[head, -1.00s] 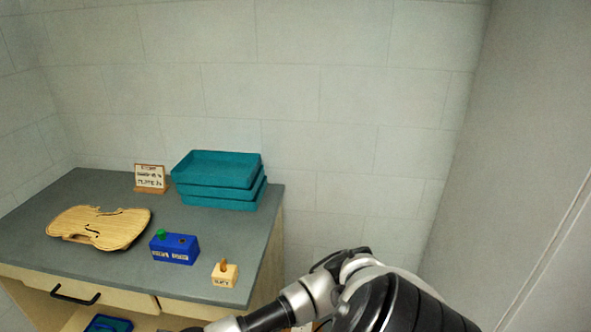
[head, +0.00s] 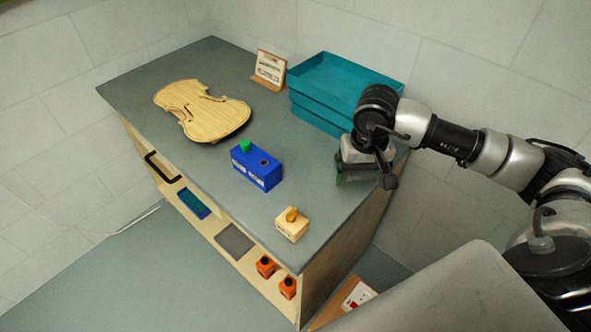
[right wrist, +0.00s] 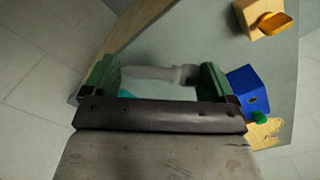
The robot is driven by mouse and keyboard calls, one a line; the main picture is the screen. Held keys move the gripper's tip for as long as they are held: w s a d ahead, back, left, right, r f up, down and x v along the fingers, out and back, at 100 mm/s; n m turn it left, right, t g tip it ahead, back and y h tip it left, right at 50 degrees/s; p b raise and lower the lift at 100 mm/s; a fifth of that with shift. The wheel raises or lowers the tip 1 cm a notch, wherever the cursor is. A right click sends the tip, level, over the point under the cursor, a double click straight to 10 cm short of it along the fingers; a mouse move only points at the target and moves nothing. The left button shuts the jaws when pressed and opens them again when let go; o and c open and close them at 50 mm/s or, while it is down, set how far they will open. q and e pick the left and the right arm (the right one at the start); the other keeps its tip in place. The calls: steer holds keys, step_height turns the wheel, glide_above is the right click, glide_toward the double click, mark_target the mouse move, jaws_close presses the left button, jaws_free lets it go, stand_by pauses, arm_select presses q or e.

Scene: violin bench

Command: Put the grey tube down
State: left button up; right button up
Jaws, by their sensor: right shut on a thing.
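My right gripper (head: 360,180) is over the right end of the grey bench top (head: 300,190), in front of the stacked teal trays. In the right wrist view, its two green-padded fingers (right wrist: 158,80) are shut on the grey tube (right wrist: 158,73), which spans the space between them. In the head view I cannot make out the tube, as the gripper hides it. How high the tube is above the bench top is hard to tell. My left gripper is not in view.
Teal trays (head: 325,110) stand behind the gripper. A blue block (head: 258,172) with a green peg, a wooden block (head: 291,228), a violin body (head: 205,113) and a small sign (head: 269,70) are on the bench.

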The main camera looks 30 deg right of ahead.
mark_target(331, 179)
steer(key=w+f, duration=0.2)
steer(key=w, duration=0.1)
steer(key=w+f+p, duration=0.1)
steer(key=w, duration=0.2)
steer(key=w+f+p, duration=0.1)
steer(key=w+f, duration=0.1)
steer(key=w, duration=0.1)
steer(key=shift+w+d+f, duration=0.25)
steer(key=shift+w+f, duration=0.05)
steer(key=shift+f, duration=0.05)
steer(key=shift+w+f, duration=0.4)
steer(key=shift+w, duration=0.15)
steer(key=shift+f, duration=0.3)
step_height(331, 179, down, 3)
steer(key=shift+f+p, duration=0.1)
steer(key=shift+p, duration=0.45)
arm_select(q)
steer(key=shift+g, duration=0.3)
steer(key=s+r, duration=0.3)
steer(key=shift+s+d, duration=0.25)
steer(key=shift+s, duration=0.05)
arm_select(e)
steer(key=shift+f, duration=0.1)
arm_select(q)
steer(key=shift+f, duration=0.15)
arm_select(e)
steer(key=shift+f, duration=0.1)
